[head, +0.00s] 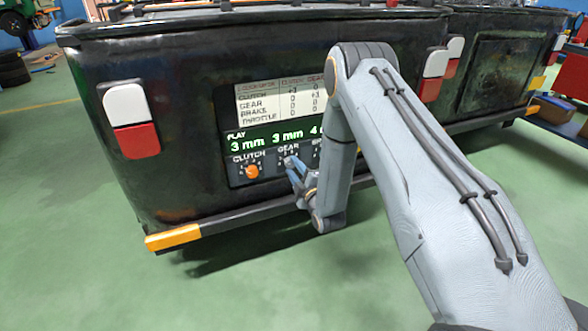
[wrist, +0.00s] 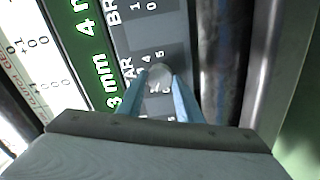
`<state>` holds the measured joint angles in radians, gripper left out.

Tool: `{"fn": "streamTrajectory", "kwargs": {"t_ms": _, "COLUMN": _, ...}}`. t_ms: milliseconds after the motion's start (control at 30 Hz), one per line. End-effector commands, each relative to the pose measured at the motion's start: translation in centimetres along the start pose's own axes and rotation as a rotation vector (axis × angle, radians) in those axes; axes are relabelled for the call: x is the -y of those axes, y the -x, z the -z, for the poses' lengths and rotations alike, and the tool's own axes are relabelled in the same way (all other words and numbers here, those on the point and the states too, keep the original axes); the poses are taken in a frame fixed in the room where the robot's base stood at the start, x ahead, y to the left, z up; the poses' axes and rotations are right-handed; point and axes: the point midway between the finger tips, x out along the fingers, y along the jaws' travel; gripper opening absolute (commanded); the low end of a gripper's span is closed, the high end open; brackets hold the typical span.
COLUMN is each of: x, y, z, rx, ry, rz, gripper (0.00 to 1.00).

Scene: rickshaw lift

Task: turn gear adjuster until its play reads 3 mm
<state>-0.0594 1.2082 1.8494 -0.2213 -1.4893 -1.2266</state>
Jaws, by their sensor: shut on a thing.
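The control panel (head: 238,125) is on the back of a black vehicle body. Its green display (head: 287,135) reads 3 mm above CLUTCH, 3 mm above GEAR and a partly covered 4 to the right. My gripper (head: 292,163) is at the GEAR dial, its blue fingers shut on the gear adjuster (wrist: 160,73). The adjuster is a pale round knob between the fingertips in the wrist view, with dial numbers around it. In the head view it is mostly hidden by the fingers. The wrist view shows 3 mm beside the GEAR label and 4 beside the BRAKE label.
The orange clutch knob (head: 252,171) is just left of my gripper. A printed table (head: 278,101) with clutch, gear, brake and throttle rows is above the display. My arm hides the panel's right part. A bumper bar (head: 240,215) runs below. Green floor lies open in front.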

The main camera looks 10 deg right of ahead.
Motion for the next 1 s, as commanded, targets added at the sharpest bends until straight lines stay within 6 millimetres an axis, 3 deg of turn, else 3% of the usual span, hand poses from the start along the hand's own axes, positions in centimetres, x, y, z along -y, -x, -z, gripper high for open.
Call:
{"fn": "streamTrajectory", "kwargs": {"t_ms": 133, "x": 0.2, "y": 0.1, "z": 0.0, "rx": 0.000, "ry": -0.001, "rz": 0.003, "gripper": 0.10}}
{"fn": "streamTrajectory", "kwargs": {"t_ms": 167, "x": 0.2, "y": 0.1, "z": 0.0, "rx": 0.000, "ry": -0.001, "rz": 0.003, "gripper": 0.37}}
{"fn": "streamTrajectory", "kwargs": {"t_ms": 267, "x": 0.1, "y": 0.1, "z": 0.0, "rx": 0.000, "ry": -0.001, "rz": 0.003, "gripper": 0.51}}
{"fn": "streamTrajectory", "kwargs": {"t_ms": 633, "x": 0.1, "y": 0.7, "z": 0.0, "rx": 0.001, "ry": -0.001, "rz": 0.002, "gripper": 0.51}}
{"fn": "streamTrajectory", "kwargs": {"t_ms": 1000, "x": 0.1, "y": 6.3, "z": 0.0, "rx": 0.002, "ry": -0.002, "rz": 0.005, "gripper": 0.51}}
